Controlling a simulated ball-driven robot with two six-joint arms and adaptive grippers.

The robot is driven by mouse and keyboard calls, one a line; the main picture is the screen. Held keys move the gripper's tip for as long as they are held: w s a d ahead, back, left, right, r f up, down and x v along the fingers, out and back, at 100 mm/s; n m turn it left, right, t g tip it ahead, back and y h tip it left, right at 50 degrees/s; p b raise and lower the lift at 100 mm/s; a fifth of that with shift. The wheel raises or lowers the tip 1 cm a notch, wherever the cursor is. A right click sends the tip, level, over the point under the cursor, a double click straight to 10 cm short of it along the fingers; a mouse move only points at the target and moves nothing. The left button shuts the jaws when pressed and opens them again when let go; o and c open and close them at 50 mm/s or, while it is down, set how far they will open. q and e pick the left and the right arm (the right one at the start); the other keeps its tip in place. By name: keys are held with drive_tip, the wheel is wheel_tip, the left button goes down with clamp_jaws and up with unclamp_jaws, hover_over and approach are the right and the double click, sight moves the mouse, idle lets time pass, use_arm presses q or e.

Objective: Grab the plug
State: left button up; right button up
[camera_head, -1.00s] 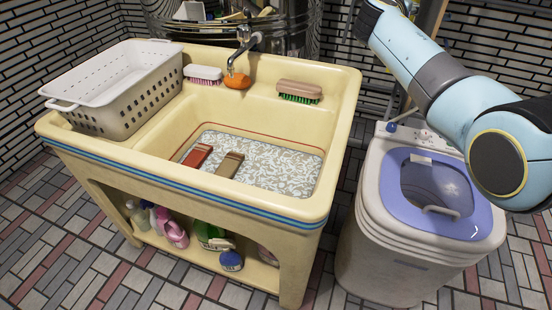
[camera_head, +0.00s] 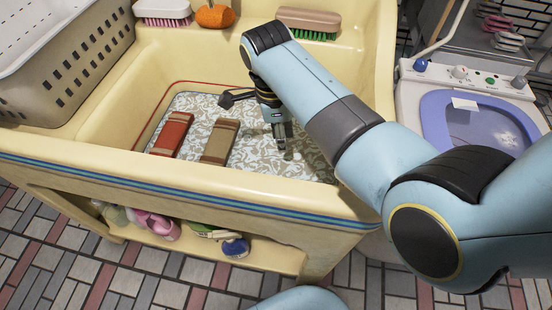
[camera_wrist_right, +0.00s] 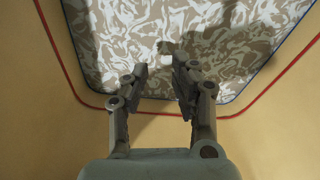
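A small pale object (camera_head: 297,156), which may be the plug, lies on the patterned sink floor in the head view. It is too small to identify surely. A small pale spot also shows on the floor past the fingertips in the right wrist view (camera_wrist_right: 166,47). My right gripper (camera_head: 282,141) is inside the basin, pointing down, just left of the pale object. In the right wrist view my right gripper (camera_wrist_right: 161,72) has its fingers apart with nothing between them. Whether the fingertips touch the floor cannot be told. My left gripper is not in view.
Two bars, a red one (camera_head: 172,134) and a brown one (camera_head: 220,141), lie left of my right gripper. The yellow sink (camera_head: 165,178) walls surround it. A green-bristled brush (camera_head: 308,23) and an orange sponge-like item (camera_head: 215,15) sit on the back ledge. A washer (camera_head: 475,115) stands right.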

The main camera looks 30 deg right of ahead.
sight(287, 161)
drive_tip(key=f, duration=0.1)
drive_tip(key=f+b, duration=0.1)
drive_tip(key=f, duration=0.3)
drive_tip(key=shift+s+d, duration=0.15)
drive_tip(key=shift+d, duration=0.1)
drive_tip(key=f, duration=0.1)
drive_tip(key=f+b, duration=0.1)
drive_tip(key=f, duration=0.1)
drive_tip(key=f+b, duration=0.1)
drive_tip(key=f, duration=0.1)
drive_tip(key=shift+s+d, duration=0.2)
drive_tip(key=shift+d, duration=0.15)
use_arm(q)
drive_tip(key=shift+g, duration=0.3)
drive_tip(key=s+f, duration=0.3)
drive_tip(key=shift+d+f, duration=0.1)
use_arm(e)
clamp_jaws()
